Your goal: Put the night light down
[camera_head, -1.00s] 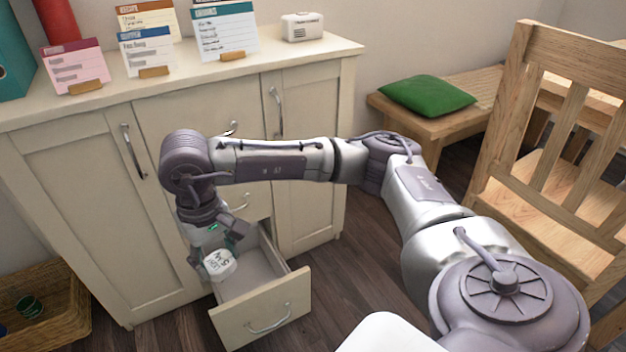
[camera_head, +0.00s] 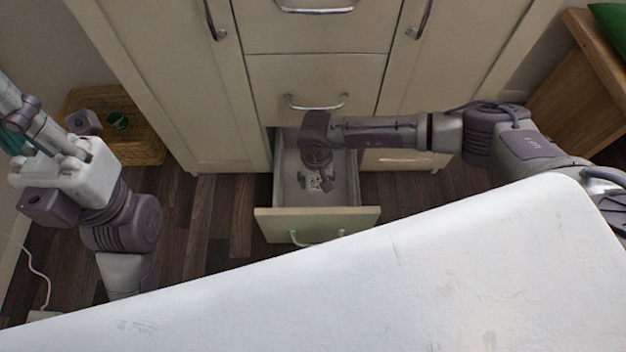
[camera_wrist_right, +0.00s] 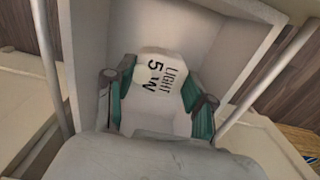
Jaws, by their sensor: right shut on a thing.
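The night light (camera_wrist_right: 165,82) is a small white block with "LIGHT 5W" printed on it in black. In the right wrist view it sits between the teal pads of my right gripper (camera_wrist_right: 158,100), which is shut on it. In the head view my right gripper (camera_head: 318,182) points down inside the open drawer (camera_head: 345,222) and mostly hides the light. I cannot tell whether the light touches the drawer floor.
The drawer is the low one of a cream cabinet (camera_head: 315,75), with its walls close around my right gripper. A wicker basket (camera_head: 145,140) stands on the wooden floor at the left. A wooden bench (camera_head: 580,85) is at the right.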

